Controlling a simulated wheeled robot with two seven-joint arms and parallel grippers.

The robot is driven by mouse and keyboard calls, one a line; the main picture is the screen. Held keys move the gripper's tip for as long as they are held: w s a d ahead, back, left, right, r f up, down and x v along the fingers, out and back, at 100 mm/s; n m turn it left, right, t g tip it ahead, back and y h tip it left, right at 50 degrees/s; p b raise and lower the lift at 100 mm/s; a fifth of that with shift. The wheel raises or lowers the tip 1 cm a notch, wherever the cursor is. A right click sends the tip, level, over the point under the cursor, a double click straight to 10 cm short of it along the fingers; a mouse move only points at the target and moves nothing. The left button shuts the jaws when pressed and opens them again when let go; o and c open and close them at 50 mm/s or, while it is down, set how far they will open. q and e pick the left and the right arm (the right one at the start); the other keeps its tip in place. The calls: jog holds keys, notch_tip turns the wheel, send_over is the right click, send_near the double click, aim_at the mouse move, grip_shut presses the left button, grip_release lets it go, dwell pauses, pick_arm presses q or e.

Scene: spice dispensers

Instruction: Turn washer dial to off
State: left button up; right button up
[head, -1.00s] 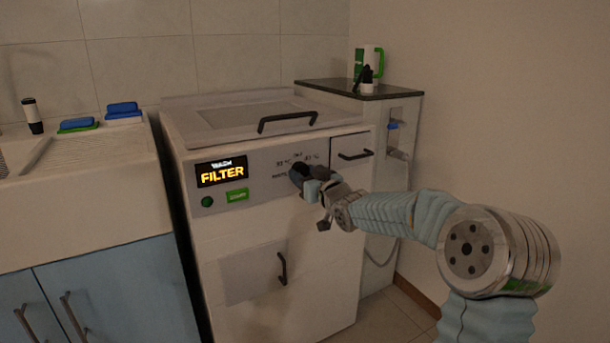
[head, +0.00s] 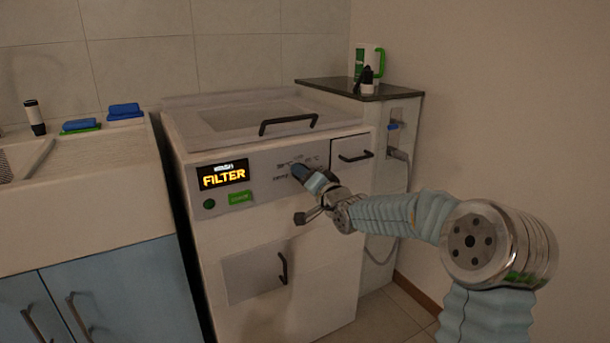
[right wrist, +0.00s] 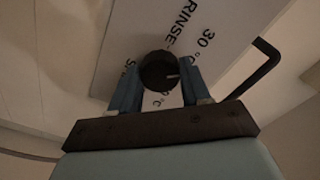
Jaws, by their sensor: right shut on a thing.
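The white washer (head: 280,235) stands in the middle of the head view, and its lit display (head: 223,176) reads FILTER in orange. The black round dial (head: 299,171) sits on its front panel, right of the display. My right gripper (head: 312,178) is at the dial and hides part of it. In the right wrist view the dial (right wrist: 158,68) is between the two blue fingers of the gripper (right wrist: 155,88), which is shut on it. A pale mark on the dial points right. Printed labels around it include RINSE and 30 °C; others are partly hidden. My left gripper is out of view.
A black lid handle (head: 288,122) and a drawer handle (head: 355,156) stick out near the dial. A lower door handle (head: 283,268) is below. A dark-topped shelf (head: 345,88) with a jug (head: 374,62) stands right. A sink counter (head: 80,200) is at left.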

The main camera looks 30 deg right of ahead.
jog(key=shift+r+m+p, duration=0.1)
jog(key=shift+m+p, duration=0.85)
jog(key=shift+m, duration=2.75)
jog(key=o, duration=1.1)
jog(key=s, duration=1.3)
jog(key=shift+s+b, duration=0.3)
jog(key=shift+s, duration=0.1)
